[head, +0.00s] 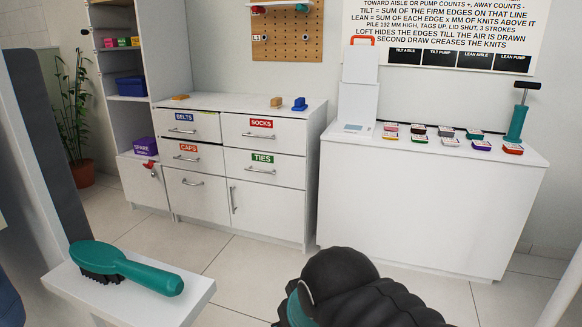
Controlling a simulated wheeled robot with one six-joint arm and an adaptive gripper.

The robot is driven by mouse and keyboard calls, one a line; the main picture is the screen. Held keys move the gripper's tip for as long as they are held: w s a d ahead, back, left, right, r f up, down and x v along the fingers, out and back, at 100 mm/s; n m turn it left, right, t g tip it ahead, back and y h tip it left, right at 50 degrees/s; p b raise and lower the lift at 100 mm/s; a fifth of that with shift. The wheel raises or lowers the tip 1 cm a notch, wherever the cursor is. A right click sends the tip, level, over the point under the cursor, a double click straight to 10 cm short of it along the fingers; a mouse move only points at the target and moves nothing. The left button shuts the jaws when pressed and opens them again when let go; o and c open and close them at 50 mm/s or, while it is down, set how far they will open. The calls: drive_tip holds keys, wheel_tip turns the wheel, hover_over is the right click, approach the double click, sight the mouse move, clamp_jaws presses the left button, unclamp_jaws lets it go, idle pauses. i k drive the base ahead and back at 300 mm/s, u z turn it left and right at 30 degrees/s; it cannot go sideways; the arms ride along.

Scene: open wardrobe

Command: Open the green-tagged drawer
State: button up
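The drawer with the green TIES tag (263,158) is in the right column of the white dresser, under the red-tagged SOCKS drawer (262,123). Its white front (290,172) looks flush with the dresser, so it appears shut. A thin metal bar handle (261,171) runs across the front below the tag. Part of my black arm shows at the bottom centre, well in front of the dresser and apart from it. My gripper's fingers are not visible.
The blue-tagged BELTS drawer (184,116) and orange-tagged CAPS drawer (189,148) are on the left. A door (267,207) is below TIES. A white bench (150,303) with a teal brush (128,268) stands front left. A white cabinet (425,205) adjoins right. Tiled floor (235,262) before the dresser is clear.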

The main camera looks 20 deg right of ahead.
sight(278, 169)
drive_tip(key=z, duration=0.4)
drive_tip(key=k, duration=0.65)
drive_tip(key=z, duration=0.65)
drive_tip(key=i, duration=0.95)
drive_tip(key=z, duration=0.5)
drive_tip(key=i, duration=1.05)
drive_tip(key=u, duration=0.9)
drive_tip(key=i, duration=0.65)
drive_tip(key=u, duration=0.5)
